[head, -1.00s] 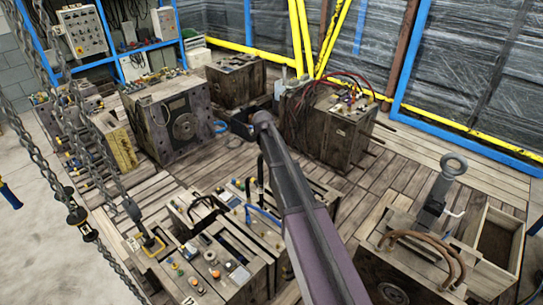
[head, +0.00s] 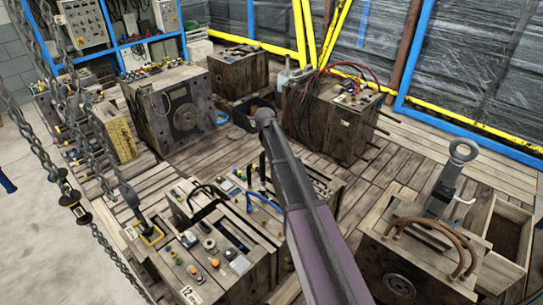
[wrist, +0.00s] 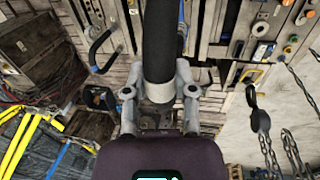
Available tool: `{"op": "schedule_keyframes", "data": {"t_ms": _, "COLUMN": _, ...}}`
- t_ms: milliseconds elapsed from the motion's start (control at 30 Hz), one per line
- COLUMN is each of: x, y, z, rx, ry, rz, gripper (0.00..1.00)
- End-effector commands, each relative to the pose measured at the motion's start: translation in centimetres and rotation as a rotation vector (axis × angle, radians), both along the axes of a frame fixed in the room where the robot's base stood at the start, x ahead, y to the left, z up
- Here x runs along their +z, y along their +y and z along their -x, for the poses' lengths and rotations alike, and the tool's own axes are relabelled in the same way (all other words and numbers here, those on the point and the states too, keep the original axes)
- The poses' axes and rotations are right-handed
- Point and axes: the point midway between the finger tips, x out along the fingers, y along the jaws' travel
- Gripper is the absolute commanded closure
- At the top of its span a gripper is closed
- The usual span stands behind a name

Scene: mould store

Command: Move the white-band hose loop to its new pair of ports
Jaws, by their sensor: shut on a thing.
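My gripper (wrist: 159,95) is shut on the white band (wrist: 158,83) of a thick black hose (wrist: 162,40) in the wrist view. The hose runs up out of that view, so its ends are hidden. A second black hose loop (wrist: 93,52) with blue at its lower end is on the planked block to the left. In the head view, my arm covers the gripper and the held hose cannot be made out. The front mould (head: 268,222) carries dark hoses (head: 262,165) and a blue hose (head: 264,203), partly behind my arm.
A mould with brown hoses (head: 440,232) stands at front right beside an open wooden box (head: 508,232). A mould with red hoses (head: 340,120) stands behind my arm. Chains (head: 50,120) hang at left. Planked floor (head: 395,150) is clear between the moulds.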

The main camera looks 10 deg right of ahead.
Motion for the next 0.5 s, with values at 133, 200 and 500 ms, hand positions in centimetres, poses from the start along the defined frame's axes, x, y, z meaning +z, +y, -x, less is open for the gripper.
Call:
{"op": "schedule_keyframes", "data": {"t_ms": 133, "x": -1.6, "y": 0.0, "z": 0.0, "rx": 0.0, "ry": 0.0, "rz": 0.0, "gripper": 1.0}}
{"op": "schedule_keyframes", "data": {"t_ms": 200, "x": -2.1, "y": 0.0, "z": 0.0, "rx": 0.0, "ry": 0.0, "rz": 0.0, "gripper": 1.0}}
{"op": "schedule_keyframes", "data": {"t_ms": 500, "x": -4.4, "y": 0.0, "z": 0.0, "rx": 0.0, "ry": 0.0, "rz": 0.0, "gripper": 1.0}}
